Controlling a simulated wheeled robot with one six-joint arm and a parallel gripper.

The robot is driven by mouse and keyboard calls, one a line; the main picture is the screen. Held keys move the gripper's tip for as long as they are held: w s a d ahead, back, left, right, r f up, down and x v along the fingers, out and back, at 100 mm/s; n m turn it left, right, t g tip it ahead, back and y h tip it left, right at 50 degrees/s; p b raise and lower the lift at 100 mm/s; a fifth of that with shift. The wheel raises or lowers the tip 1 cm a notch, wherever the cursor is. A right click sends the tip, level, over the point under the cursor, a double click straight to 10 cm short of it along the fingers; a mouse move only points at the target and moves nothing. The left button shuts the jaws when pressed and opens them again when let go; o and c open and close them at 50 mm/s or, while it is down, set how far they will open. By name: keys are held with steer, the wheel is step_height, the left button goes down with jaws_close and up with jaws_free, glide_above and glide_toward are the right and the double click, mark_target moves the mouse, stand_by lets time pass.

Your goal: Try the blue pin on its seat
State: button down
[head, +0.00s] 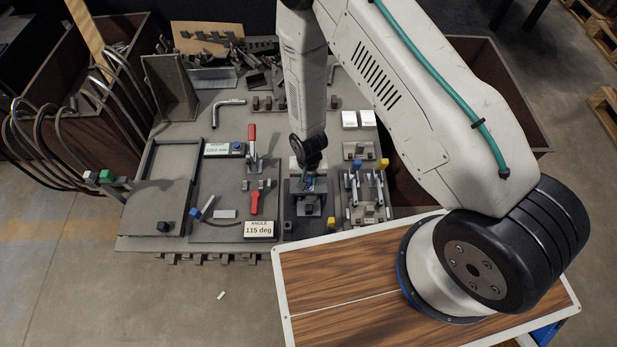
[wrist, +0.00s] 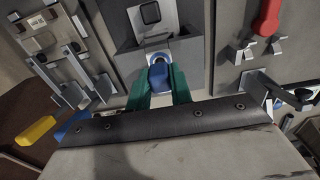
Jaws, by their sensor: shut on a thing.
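The blue pin (wrist: 157,80) is between the green fingertips of my gripper (wrist: 158,88), which are shut on it in the wrist view. Just beyond its top is a pale metal seat (wrist: 182,50) with a round opening, partly covered by the pin. I cannot tell whether the pin's lower end is in the opening or only above it. In the head view my gripper (head: 308,178) points down over the dark fixture block (head: 306,207) at the middle front of the bench; the pin is small and mostly hidden there.
A red-handled clamp (head: 252,134) and an "ANGLE 115 deg" sign (head: 259,229) stand to the left. A bent pipe (head: 228,103) lies farther back.

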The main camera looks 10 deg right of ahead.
mark_target(309, 179)
steer(key=shift+f, duration=1.1)
stand_by(0.6)
steer(key=c, duration=1.2)
jaws_free()
steer(key=shift+o, duration=0.2)
steer(key=shift+r, duration=3.9)
